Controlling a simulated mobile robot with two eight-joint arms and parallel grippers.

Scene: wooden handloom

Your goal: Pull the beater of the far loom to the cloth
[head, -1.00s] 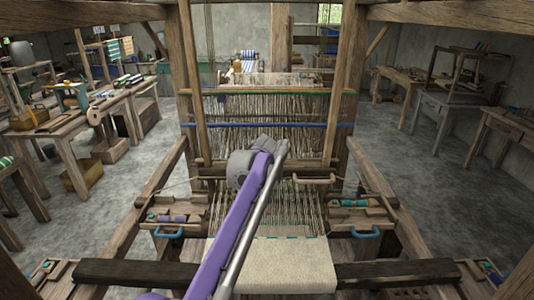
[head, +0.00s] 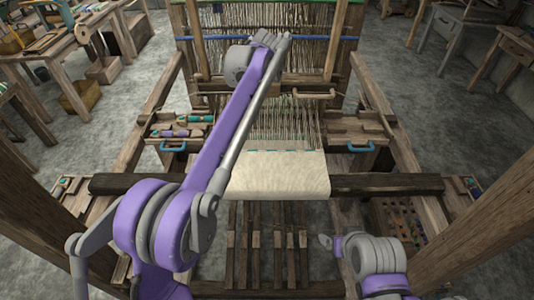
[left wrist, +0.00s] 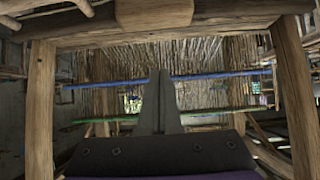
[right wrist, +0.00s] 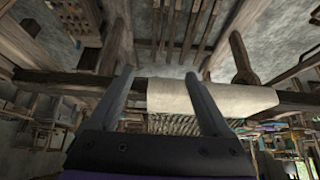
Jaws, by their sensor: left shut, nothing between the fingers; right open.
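A wooden loom stands in front of me. Its beater has a low cross beam (head: 316,85) with a wooden handle (head: 313,95) on its near side. Bare warp threads (head: 285,125) separate that beam from the cream cloth (head: 280,175). My left arm reaches over the cloth toward the beater; its gripper is hidden in the head view. In the left wrist view my left gripper (left wrist: 160,72) is shut and empty, pointing at the warp. In the right wrist view my right gripper (right wrist: 160,75) is open and empty, with the cloth (right wrist: 240,97) beyond its fingers.
A dark front beam (head: 385,185) crosses under the cloth, with treadles (head: 255,245) below. Side trays hold bobbins (head: 195,119) and have blue handles (head: 361,148). Thick posts rise at both sides. A workbench (head: 110,22) stands at the left.

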